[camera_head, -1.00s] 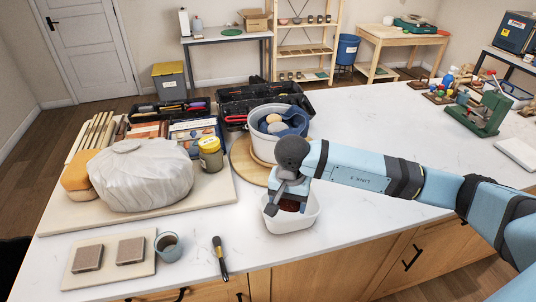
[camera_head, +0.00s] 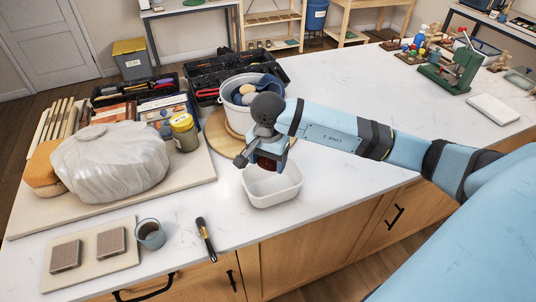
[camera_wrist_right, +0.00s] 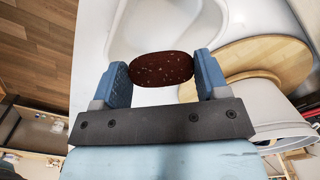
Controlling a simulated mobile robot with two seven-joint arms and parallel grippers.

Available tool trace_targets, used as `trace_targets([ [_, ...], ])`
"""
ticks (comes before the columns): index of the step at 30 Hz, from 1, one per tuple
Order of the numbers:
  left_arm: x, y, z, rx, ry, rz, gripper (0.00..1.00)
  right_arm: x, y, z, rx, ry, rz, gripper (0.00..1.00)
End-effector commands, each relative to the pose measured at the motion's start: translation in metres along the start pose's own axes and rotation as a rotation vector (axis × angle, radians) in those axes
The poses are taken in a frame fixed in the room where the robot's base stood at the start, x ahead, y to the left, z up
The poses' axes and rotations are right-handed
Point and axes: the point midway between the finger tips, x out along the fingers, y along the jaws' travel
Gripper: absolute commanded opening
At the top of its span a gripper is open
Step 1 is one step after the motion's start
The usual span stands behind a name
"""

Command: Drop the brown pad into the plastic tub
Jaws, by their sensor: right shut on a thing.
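The brown pad (camera_wrist_right: 162,69) is a dark reddish-brown oval with pale specks. My right gripper (camera_wrist_right: 163,75) is shut on it, with one finger at each end. In the head view the right gripper (camera_head: 264,160) holds the pad (camera_head: 268,163) above the back part of the white plastic tub (camera_head: 272,198). The tub stands upright near the front edge of the counter, and the visible part of its inside looks empty. In the wrist view the tub (camera_wrist_right: 142,28) shows beyond the pad. My left gripper is not in view.
A grey bucket (camera_head: 231,111) on a round wooden board stands behind the tub. To the left are a wrapped bundle (camera_head: 110,162), a yellow-lidded jar (camera_head: 184,135), a brush (camera_head: 205,238), a cup (camera_head: 150,235) and a board with two square blocks. The counter right of the tub is clear.

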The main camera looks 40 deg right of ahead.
Motion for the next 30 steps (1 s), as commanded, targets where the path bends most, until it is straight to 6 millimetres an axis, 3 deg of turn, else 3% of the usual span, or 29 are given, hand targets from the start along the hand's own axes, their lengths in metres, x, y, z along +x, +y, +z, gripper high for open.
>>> trace_targets([
  [7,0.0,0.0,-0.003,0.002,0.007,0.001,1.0,0.001,0.0,0.0,-0.001,0.0,-0.001,0.46],
  [8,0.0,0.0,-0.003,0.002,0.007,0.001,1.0,0.001,0.0,0.0,-0.001,0.0,-0.001,0.72],
  [11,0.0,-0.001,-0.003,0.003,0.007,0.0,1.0,0.001,0.0,0.0,-0.001,0.0,0.0,0.95],
  [12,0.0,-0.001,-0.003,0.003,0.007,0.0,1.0,0.001,0.0,0.0,-0.001,0.0,0.0,0.98],
  [23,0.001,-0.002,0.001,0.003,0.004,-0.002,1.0,-0.006,-0.001,0.0,-0.001,0.001,-0.003,0.98],
  [30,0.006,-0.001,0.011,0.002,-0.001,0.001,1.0,-0.051,-0.001,-0.001,-0.002,0.004,-0.007,0.98],
])
